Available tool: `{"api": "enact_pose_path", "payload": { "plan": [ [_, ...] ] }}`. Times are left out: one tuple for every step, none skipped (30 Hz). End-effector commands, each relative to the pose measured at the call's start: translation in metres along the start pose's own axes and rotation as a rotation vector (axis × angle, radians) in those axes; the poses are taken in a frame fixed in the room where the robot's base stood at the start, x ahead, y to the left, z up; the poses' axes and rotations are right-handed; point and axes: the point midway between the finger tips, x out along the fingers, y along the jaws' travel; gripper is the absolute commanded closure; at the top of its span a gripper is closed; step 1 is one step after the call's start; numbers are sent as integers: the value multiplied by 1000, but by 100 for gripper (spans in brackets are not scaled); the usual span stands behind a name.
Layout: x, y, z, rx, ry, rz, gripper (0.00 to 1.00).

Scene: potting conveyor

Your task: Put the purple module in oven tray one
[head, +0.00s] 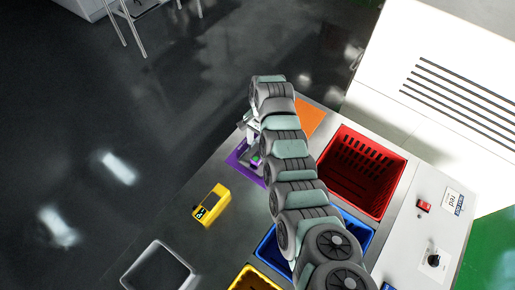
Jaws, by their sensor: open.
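A purple piece (237,158) lies on the grey worktop, partly hidden by my arm. Its frame-like edge shows, with small white and green parts inside it. I cannot tell whether it is the purple module or a marked area under something. My gripper (250,131) is open near the worktop's far left edge, just above the purple piece in the picture. Its fingertips are small and partly covered by my arm, and I cannot tell whether they touch anything. No tray in view is readable as oven tray one.
A yellow device (211,205) lies left of my arm. A red crate (407,166) stands right, a blue bin (268,250) and a yellow bin (239,281) below, and a grey open tray (127,275) lower left. An orange patch (311,117) lies beyond my arm.

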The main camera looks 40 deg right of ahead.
Motion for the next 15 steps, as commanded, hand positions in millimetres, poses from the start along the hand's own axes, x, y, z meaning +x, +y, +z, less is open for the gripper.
{"api": "enact_pose_path", "payload": {
  "plan": [
    [-5,0,0,1,1,-2,48],
    [-10,-1,0,0,2,-2,48],
    [-15,-1,-1,0,3,-2,48],
    [-18,-1,0,0,2,-1,48],
    [-22,-1,0,0,2,-1,48],
    [-25,-1,0,0,2,-1,48],
    [-28,-1,0,0,2,-1,48],
    [-30,-1,0,0,2,-1,48],
    [-31,-1,0,0,2,-1,48],
    [-32,0,0,0,2,-1,48],
    [-33,0,0,0,2,-1,48],
    [-34,0,0,0,1,0,48],
    [-34,0,0,0,1,0,48],
    [-34,0,0,0,1,0,48],
    [-34,0,0,0,1,0,48]
  ]
}}
